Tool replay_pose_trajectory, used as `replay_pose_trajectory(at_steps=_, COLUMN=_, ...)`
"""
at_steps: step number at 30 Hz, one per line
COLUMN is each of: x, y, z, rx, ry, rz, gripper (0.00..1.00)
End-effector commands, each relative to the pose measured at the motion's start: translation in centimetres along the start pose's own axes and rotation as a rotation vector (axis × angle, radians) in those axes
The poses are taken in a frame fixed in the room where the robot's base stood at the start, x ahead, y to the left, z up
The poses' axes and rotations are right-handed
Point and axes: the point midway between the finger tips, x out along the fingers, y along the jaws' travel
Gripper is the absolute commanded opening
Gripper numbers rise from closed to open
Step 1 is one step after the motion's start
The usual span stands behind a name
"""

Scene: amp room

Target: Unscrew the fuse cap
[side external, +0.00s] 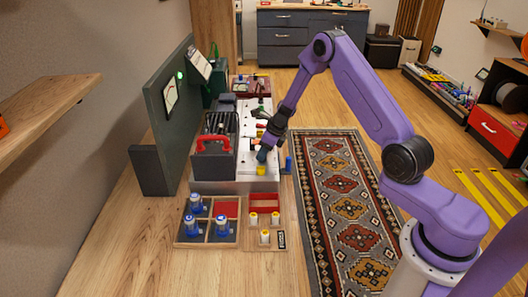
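My gripper (262,153) points down at the front end of the white work panel (250,140). A small yellow cylindrical piece (261,170) stands right under the fingertips and looks like a fuse part. I cannot tell whether the gripper touches it. The fingers are too small and dark to show whether they are open or shut. No fuse cap can be made out for certain. Several blue-and-white capped pieces (222,226) stand in a divided wooden tray (207,245) in front of the panel. Small white cylinders with yellow tops (253,219) stand in a wooden holder (255,247) beside it.
A dark crate with a red handle (213,143) stands left of the gripper. Behind it rises a dark green upright panel (166,120) with a green light (180,75). A blue handle (288,165) sticks out to the right. The wooden bench (140,250) is clear at the front left.

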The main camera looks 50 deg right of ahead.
Motion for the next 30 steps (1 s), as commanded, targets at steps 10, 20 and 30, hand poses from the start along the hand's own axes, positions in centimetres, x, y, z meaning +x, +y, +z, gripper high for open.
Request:
replay_pose_trajectory(at_steps=10, x=-0.02, y=-0.02, z=-0.02, rx=-0.011, ry=0.0, rz=0.004, gripper=0.0)
replay_pose_trajectory(at_steps=20, x=0.01, y=-0.2, z=-0.1, rx=-0.149, ry=-0.003, rz=0.061, gripper=0.0)
replay_pose_trajectory(at_steps=30, x=0.05, y=-0.4, z=-0.08, rx=-0.435, ry=-0.012, rz=0.181, gripper=0.0)
